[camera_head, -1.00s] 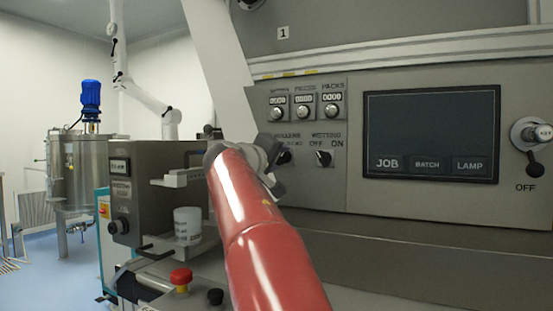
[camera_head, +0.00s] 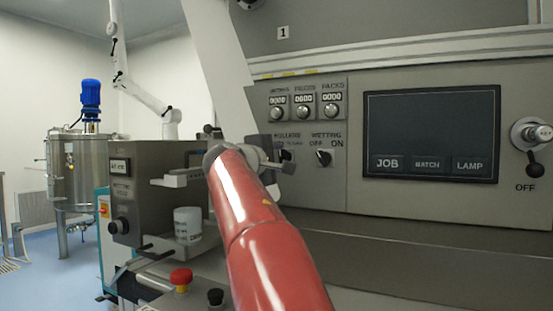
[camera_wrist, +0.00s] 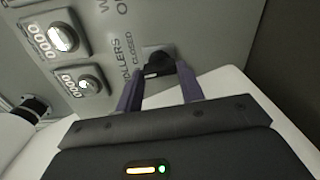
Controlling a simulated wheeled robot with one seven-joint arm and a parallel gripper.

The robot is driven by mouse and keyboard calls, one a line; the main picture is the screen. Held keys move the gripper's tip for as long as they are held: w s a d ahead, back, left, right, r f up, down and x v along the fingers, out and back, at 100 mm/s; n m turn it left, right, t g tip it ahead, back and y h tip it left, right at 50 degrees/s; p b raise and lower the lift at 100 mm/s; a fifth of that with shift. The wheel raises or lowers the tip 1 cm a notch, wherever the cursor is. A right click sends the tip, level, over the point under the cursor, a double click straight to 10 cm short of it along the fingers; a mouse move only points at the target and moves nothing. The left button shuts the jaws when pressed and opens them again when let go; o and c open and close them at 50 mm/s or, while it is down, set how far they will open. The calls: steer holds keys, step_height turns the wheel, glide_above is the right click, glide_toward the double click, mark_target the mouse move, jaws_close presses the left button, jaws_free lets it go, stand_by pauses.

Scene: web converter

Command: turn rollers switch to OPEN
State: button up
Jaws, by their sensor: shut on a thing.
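The rollers switch is a small black knob (camera_wrist: 160,63) on the grey control panel (camera_head: 352,190). In the wrist view the two fingers of my gripper (camera_wrist: 160,76) lie on either side of it, shut on it. The printed words ROLLERS and CLOSED show beside the knob; the other position's label is mostly cut off or hidden. I cannot tell exactly which mark the knob points at. In the head view my gripper (camera_head: 278,161) is at the panel below the ROLLERS label and hides most of the switch.
The wetting switch (camera_head: 323,157) sits just right of my gripper. Several counter dials (camera_head: 304,111) are above it. A dark screen (camera_head: 432,130) and a key switch (camera_head: 533,160) are further right. A red button (camera_head: 181,277) and a white cup (camera_head: 187,224) are at lower left.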

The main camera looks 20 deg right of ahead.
steer(key=n, duration=0.4)
steer(key=shift+f+n, duration=0.1)
steer(key=shift+n, duration=0.3)
stand_by(0.4)
steer(key=o, duration=1)
steer(key=b+v, duration=0.2)
steer(key=v, duration=0.5)
steer(key=shift+s+a, duration=0.25)
steer(key=shift+a, duration=0.1)
